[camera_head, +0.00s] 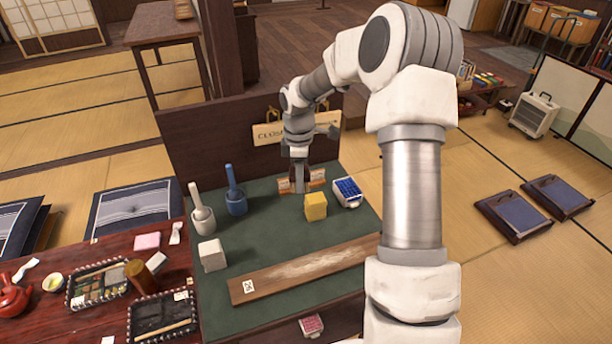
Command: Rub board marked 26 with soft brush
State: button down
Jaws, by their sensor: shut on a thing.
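The board marked 26 (275,285) is a long brown plank lying flat across the front of the green work surface. Its label is at the left end. A whitish, powdery streak runs along its middle, and its right end is hidden behind my arm. My gripper (299,186) is at the back of the green surface, beyond the board and apart from it. It is shut on a brown, wooden-looking brush (317,178) with a paler lower part. My fingers hide the brush's middle. I cannot tell whether the brush touches the surface.
A yellow block (316,206) and a white-and-blue brush-like thing (347,191) stand close to my gripper's right. White (203,215) and blue (236,198) pestle-like tools and a white block (212,255) are at left. A dark upright panel (215,140) rises behind.

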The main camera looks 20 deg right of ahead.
jog(key=s+a+r+m, duration=0.2)
jog(key=s+a+m, duration=0.4)
jog(key=m, duration=0.8)
jog(key=shift+a, duration=0.7)
